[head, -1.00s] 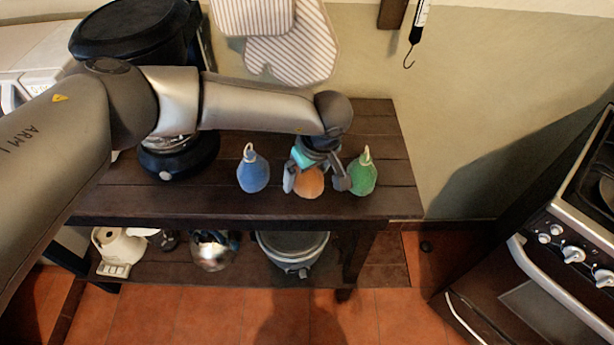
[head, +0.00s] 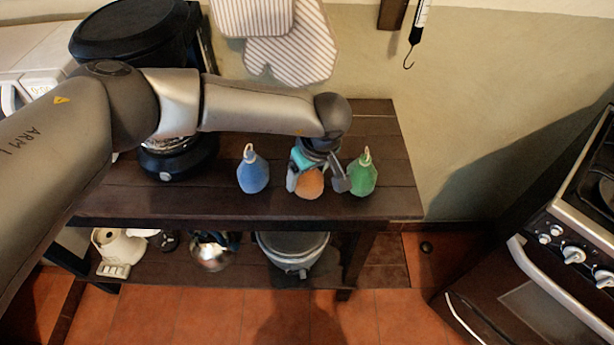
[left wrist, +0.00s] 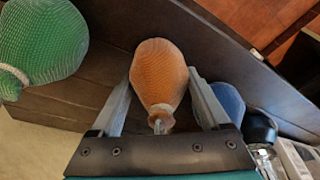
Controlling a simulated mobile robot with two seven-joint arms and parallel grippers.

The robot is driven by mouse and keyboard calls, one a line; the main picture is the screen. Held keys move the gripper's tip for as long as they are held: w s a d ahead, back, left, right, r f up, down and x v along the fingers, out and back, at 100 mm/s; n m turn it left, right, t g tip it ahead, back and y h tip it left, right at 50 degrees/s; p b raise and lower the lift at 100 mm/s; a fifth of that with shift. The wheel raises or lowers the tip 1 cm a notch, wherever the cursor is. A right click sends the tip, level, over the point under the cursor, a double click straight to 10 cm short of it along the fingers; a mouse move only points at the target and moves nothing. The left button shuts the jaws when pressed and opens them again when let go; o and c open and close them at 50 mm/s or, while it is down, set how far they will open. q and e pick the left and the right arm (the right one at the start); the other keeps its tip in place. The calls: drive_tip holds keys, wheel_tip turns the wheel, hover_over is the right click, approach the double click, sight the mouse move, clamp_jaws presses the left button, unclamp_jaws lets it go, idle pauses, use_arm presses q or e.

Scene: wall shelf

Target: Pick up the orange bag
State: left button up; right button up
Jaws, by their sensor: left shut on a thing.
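The orange bag (head: 309,184) stands on the dark wooden shelf top (head: 210,209), between a blue bag and a green bag. My left gripper (head: 317,177) reaches down over it from above, with one finger on each side. In the left wrist view the orange bag (left wrist: 159,75) sits between the two fingers (left wrist: 163,105), its tied neck toward the palm. The gripper is shut on the bag. The bag's top is hidden by the gripper in the head view. My right gripper is not in view.
The blue bag (head: 252,173) stands left of the gripper. The green bag (head: 362,174) stands close to its right finger. A black appliance (head: 178,160) is farther left. Striped mitts (head: 290,45) hang on the wall behind. The shelf top's right end is clear.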

use_arm(q)
clamp_jaws()
wheel_tip(320, 180, up, 20)
drive_tip(key=p, duration=0.1)
